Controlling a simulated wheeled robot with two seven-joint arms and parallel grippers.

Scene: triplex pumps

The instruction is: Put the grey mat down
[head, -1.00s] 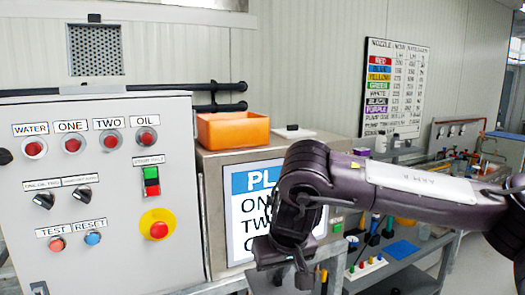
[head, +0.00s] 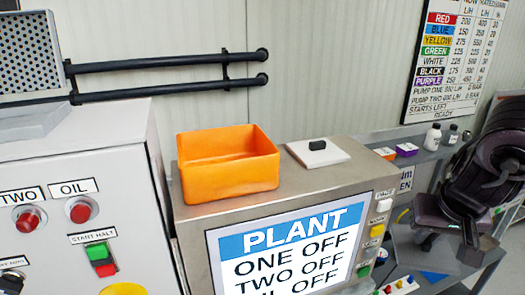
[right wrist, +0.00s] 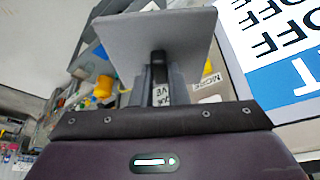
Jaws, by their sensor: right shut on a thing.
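The grey mat (right wrist: 150,42) is a flat, square, light grey plate with a dark grip piece. It fills the upper middle of the right wrist view. My right gripper (right wrist: 158,80) is shut on that grip piece and holds the mat out in front of it. In the head view my right gripper (head: 468,240) is at the right edge, beside the plant cabinet and over the lower bench. The mat is hard to make out there. My left gripper is not in view.
An orange bin (head: 228,168) and a white plate with a black knob (head: 318,153) sit on the plant cabinet (head: 200,222). Small bottles (head: 433,137) and coloured boxes (head: 406,150) stand on a shelf to the right. The cabinet top has little free room.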

